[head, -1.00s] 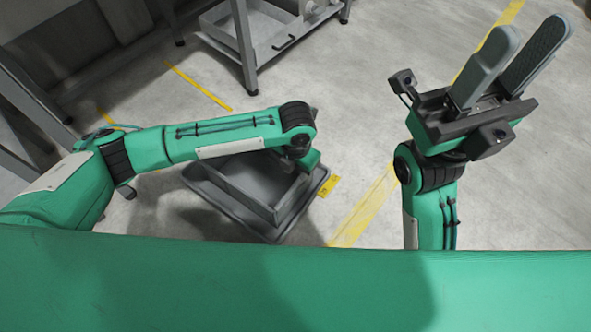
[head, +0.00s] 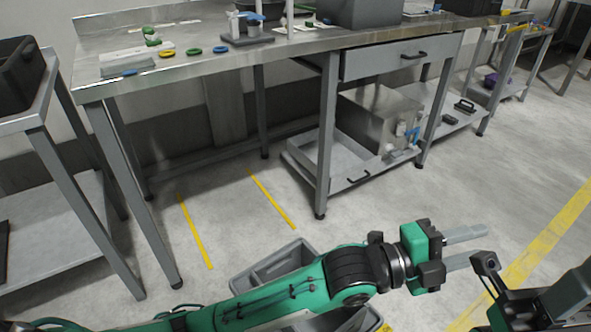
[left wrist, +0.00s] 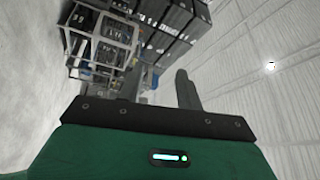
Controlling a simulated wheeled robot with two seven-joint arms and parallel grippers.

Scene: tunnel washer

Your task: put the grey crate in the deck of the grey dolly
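The grey crate (head: 268,268) is low in the head view, on or just over the floor, partly behind my left arm. A dark grey edge (head: 345,322) below the arm looks like part of the grey dolly. My arm hides most of it, so I cannot tell how the crate sits in its deck. My left gripper (head: 466,247) is right of the crate, fingers apart and empty. Its fingers also show in the left wrist view (left wrist: 160,90). My right gripper is partly in view at the lower right; its fingers are not clear.
A steel workbench (head: 190,70) with small items stands behind, with a drawer and a low shelf holding a metal box (head: 378,118). A grey table (head: 40,115) with a black bin stands at left.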

